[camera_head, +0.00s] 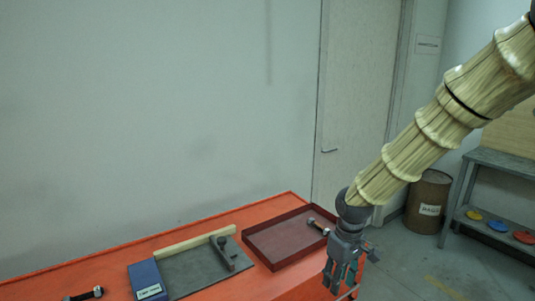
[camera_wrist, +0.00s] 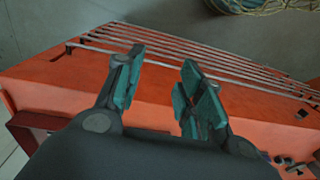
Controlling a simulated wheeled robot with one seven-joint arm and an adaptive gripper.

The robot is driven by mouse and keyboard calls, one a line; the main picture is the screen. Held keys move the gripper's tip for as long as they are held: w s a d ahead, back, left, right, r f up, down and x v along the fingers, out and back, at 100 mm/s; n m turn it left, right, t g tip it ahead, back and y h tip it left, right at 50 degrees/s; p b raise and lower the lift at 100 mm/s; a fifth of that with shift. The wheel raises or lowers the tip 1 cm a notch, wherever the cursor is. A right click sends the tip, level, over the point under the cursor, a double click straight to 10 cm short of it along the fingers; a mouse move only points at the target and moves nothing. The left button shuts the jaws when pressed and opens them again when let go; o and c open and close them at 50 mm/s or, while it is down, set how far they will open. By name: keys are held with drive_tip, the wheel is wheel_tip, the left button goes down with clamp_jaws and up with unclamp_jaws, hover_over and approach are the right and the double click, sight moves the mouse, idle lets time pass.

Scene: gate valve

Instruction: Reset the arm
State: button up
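My gripper (camera_head: 343,278) hangs at the end of my arm, fingers down, at the front right of the orange bench (camera_head: 296,291). In the wrist view my gripper (camera_wrist: 158,92) has its two green-padded fingers apart, with nothing between them. Beyond the fingers in that view is the orange bench side (camera_wrist: 50,84) with several thin rails along its edge. The fingers appear above or beside this side; I cannot tell how far off.
A dark red tray (camera_head: 278,233) holds a bolt-like piece (camera_head: 319,227). Left of it are a grey plate (camera_head: 198,273), a wooden strip (camera_head: 193,241) and a blue box (camera_head: 147,280). Another bolt (camera_head: 86,294) lies at far left. A barrel (camera_head: 428,201) and shelf (camera_head: 508,162) stand right.

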drive_tip(key=s+f+m, duration=0.1)
drive_tip(key=s+f, duration=0.4)
drive_tip(key=f, duration=0.3)
drive_tip(key=s+a+f+m+y+b, duration=0.1)
drive_tip(key=s+f, duration=0.3)
drive_tip(key=f, duration=0.5)
drive_tip(key=s+f+m, duration=0.2)
drive_tip(key=s+f, duration=0.3)
drive_tip(key=f, duration=0.3)
drive_tip(key=s+d+f+m, duration=0.1)
drive_tip(key=s+d+f, duration=0.1)
drive_tip(key=s+f, duration=0.4)
drive_tip(key=s+d+f+m+h+b, duration=0.1)
drive_tip(key=s+d+f, duration=0.2)
drive_tip(key=s+f, duration=0.4)
drive_tip(key=s, duration=0.7)
drive_tip(key=shift+m, duration=0.4)
